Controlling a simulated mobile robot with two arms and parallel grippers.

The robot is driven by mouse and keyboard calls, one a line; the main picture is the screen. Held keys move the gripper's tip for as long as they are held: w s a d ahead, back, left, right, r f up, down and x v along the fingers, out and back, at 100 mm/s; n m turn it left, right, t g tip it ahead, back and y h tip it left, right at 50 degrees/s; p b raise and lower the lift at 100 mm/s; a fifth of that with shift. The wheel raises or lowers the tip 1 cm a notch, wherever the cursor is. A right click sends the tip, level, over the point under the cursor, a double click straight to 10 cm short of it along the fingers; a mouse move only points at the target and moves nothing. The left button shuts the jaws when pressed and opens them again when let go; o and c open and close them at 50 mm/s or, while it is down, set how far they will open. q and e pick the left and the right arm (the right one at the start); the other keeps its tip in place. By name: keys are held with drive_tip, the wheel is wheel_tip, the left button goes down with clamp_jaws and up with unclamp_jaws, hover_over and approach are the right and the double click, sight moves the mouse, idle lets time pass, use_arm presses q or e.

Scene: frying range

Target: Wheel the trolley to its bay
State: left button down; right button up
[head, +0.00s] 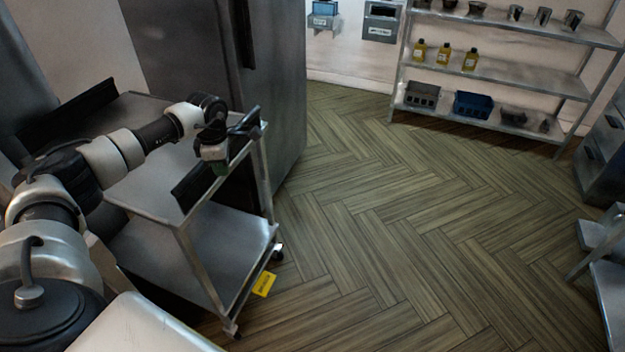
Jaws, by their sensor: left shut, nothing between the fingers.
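The trolley (150,190) is a two-shelf grey metal cart on casters, standing at the left beside a tall steel cabinet. Its lower shelf (215,240) looks bare. My left arm reaches across its top from the left and hides part of it. My left gripper (217,160) is over the right part of the top shelf, shut with nothing held; I cannot tell whether it touches the trolley. A yellow label (264,284) is by the trolley's lower right side, at floor level. No marked bay can be made out. My right gripper is not in view.
The tall steel cabinet (285,90) stands right behind the trolley. A wall rack (500,75) with bottles, cups and bins is at the back right. Metal furniture (605,160) lines the right edge. The wooden floor (400,220) between is clear.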

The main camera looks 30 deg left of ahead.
use_arm(q)
wheel_tip(320, 180, up, 6)
drive_tip(key=p, duration=0.3)
idle(0.4)
